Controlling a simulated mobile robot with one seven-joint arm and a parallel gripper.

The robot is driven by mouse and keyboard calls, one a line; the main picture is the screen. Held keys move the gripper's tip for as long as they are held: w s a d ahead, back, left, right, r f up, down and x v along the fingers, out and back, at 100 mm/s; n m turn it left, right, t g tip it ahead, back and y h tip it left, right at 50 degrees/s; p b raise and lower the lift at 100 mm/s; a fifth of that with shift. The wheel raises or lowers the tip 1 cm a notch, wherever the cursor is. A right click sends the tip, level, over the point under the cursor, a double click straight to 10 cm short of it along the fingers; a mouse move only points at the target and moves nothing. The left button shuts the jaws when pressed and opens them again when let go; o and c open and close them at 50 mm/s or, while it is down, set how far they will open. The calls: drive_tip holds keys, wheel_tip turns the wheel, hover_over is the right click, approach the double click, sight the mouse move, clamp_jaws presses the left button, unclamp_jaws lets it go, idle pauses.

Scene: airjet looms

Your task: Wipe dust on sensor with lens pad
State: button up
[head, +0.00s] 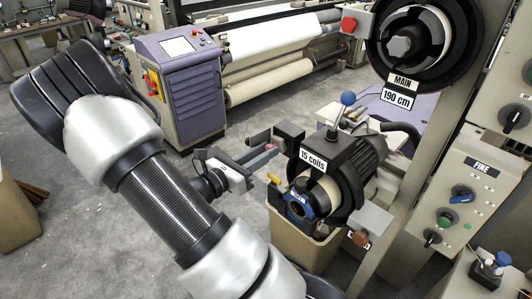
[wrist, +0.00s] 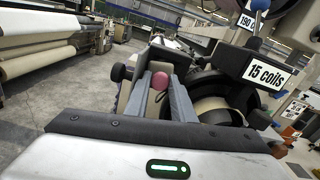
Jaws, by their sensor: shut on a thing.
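My gripper (head: 259,163) reaches in from the left, level with the feeder marked "15 coils". It is shut on a small pink-red rounded thing, which I take for the lens pad (head: 270,147). In the wrist view the pad (wrist: 159,81) shows between the two grey fingers (wrist: 161,94). A dark box on an arm (head: 289,133), perhaps the sensor, stands just beyond the fingertips. In the wrist view a dark box (wrist: 160,58) lies directly behind the pad. I cannot tell whether pad and box touch. No dust can be made out.
The feeder with its "15 coils" sign (head: 313,161) and blue-knobbed lever (head: 348,99) stands close on the right. A beige bin (head: 297,245) is below it. A control panel (head: 462,190) is at far right. A purple cabinet (head: 187,85) stands behind; grey floor lies open between.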

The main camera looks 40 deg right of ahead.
drive_tip(key=shift+r, duration=0.5)
drive_tip(key=shift+s+f, duration=0.35)
drive_tip(key=shift+s, duration=0.1)
drive_tip(key=a+p, duration=0.1)
drive_tip(key=a, duration=0.5)
drive_tip(key=shift+s+p, duration=0.2)
drive_tip(key=shift+p, duration=0.1)
drive_tip(key=shift+a, duration=0.1)
drive_tip(key=a, duration=0.2)
drive_tip(key=shift+s+a+p, duration=0.1)
drive_tip(key=shift+a+p, duration=0.25)
